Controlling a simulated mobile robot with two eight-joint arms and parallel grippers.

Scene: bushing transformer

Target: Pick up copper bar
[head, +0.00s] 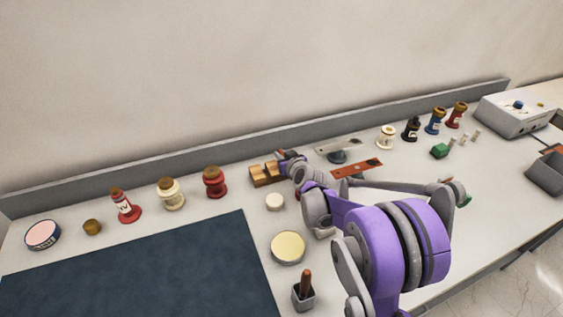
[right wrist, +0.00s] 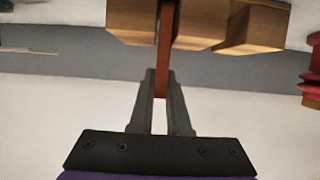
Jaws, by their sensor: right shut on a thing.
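My right gripper (head: 283,157) is at the back of the table, right beside the wooden block (head: 265,174). In the right wrist view, its two grey fingers (right wrist: 163,82) are shut on a thin, reddish-brown copper bar (right wrist: 165,45). The bar shows edge-on between the fingers and overlaps the middle of the wooden block (right wrist: 195,22). I cannot tell whether it touches the block. In the head view the held bar is hidden by my gripper. Another flat copper-coloured plate (head: 357,169) lies to the right of the gripper. My left gripper is not in view.
A dark mat (head: 140,275) covers the left front. Red (head: 215,182) and cream (head: 171,194) bushings stand along the back. A round yellow disc (head: 288,247) and a small pot with a handle (head: 303,290) lie near the front. A grey device (head: 517,112) stands far right.

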